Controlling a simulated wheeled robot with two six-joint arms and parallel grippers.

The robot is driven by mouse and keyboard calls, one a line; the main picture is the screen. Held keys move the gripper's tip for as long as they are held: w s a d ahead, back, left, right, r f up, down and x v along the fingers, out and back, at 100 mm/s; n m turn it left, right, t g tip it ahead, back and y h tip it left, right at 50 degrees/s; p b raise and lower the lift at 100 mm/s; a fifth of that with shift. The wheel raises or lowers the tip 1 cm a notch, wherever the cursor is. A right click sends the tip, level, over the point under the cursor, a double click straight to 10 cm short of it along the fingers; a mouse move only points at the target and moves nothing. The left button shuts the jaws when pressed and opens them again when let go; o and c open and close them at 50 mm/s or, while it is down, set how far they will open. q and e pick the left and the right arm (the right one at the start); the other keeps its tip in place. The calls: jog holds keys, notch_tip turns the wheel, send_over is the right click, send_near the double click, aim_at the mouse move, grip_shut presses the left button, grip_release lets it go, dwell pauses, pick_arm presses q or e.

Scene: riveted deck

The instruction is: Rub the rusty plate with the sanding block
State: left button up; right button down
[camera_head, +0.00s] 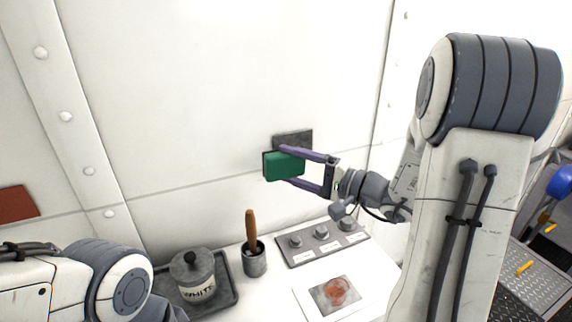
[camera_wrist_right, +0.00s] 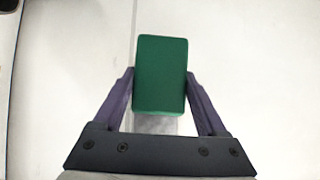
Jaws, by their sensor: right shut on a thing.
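The sanding block (camera_head: 284,166) is a green block. My right gripper (camera_head: 290,166) is shut on it, with purple fingers on either side, and holds it up in front of the white wall, above the worktop. In the right wrist view the green block (camera_wrist_right: 160,75) sits between the two fingers. The rusty plate (camera_head: 319,300) is a grey square with a red-brown rust patch, lying on a white sheet or panel at the front of the worktop. The block is well above and apart from it. My left gripper is out of view; only part of my left arm shows at lower left.
A dark grey rectangle (camera_head: 294,139) shows just behind the block; I cannot tell what it is. A panel with several knobs (camera_head: 322,243) lies behind the rusty plate. A cup with a wooden-handled tool (camera_head: 254,262) and a tray (camera_head: 226,300) with a labelled pot (camera_head: 192,275) stand left.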

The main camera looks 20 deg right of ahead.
aim_at(283, 169)
jog(key=shift+s, duration=0.35)
jog(key=shift+s, duration=0.15)
jog(key=shift+s+b, duration=0.45)
jog(key=shift+s, duration=0.9)
jog(key=shift+d, duration=0.1)
